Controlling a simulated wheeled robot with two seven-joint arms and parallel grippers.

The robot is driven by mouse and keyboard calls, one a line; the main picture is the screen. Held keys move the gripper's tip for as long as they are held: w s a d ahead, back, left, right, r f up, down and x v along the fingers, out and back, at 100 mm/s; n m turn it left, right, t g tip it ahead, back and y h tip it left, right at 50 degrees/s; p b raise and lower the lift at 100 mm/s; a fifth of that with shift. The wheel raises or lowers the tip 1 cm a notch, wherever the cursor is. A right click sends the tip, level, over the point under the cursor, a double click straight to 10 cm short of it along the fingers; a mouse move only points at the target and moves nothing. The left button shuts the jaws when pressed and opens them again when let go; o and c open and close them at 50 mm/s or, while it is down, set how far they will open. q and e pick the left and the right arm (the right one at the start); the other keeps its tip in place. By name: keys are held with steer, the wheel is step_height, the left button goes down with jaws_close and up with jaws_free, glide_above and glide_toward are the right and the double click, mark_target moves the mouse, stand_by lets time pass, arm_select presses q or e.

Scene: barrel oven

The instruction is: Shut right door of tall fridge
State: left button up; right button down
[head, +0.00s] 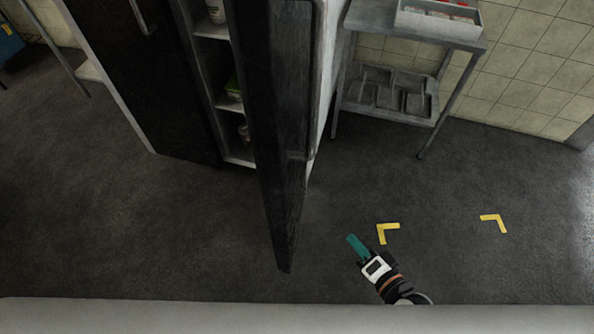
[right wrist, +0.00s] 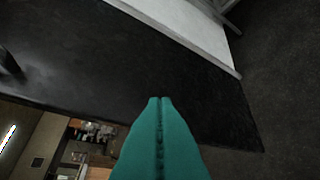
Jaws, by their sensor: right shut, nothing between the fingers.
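The tall fridge's right door (head: 275,120) is dark and stands open, swung out toward me, in the head view. The door also fills much of the right wrist view (right wrist: 90,50). The fridge's left door (head: 150,80) is dark and looks closed. Shelves with a few items (head: 232,95) show in the gap between the doors. My right gripper (head: 353,242) has teal fingers, is shut and empty, and is to the right of the door's lower end, apart from it in the head view. My left gripper is not in view.
A grey metal rack (head: 437,110) with trays stands right of the fridge, with a white box (head: 440,22) on top. Yellow corner marks (head: 388,230) lie on the dark floor. The floor around my right gripper is clear.

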steer(key=s+a+r+m+t+y+p, duration=0.1)
steer(key=a+r+m+y, duration=0.1)
steer(key=r, duration=0.6)
steer(key=s+a+r+m+t+y+p, duration=0.1)
steer(key=a+r+m, duration=0.1)
steer(key=r, duration=0.6)
steer(key=p, duration=0.3)
glide_toward(285, 171)
steer(key=w, duration=0.4)
steer(key=shift+w+a+r+p, duration=0.1)
steer(key=shift+w+a+p, duration=0.15)
steer(key=shift+a, duration=0.35)
steer(key=shift+w+a+p, duration=0.15)
steer(key=shift+a+p, duration=0.05)
steer(key=shift+a, duration=0.8)
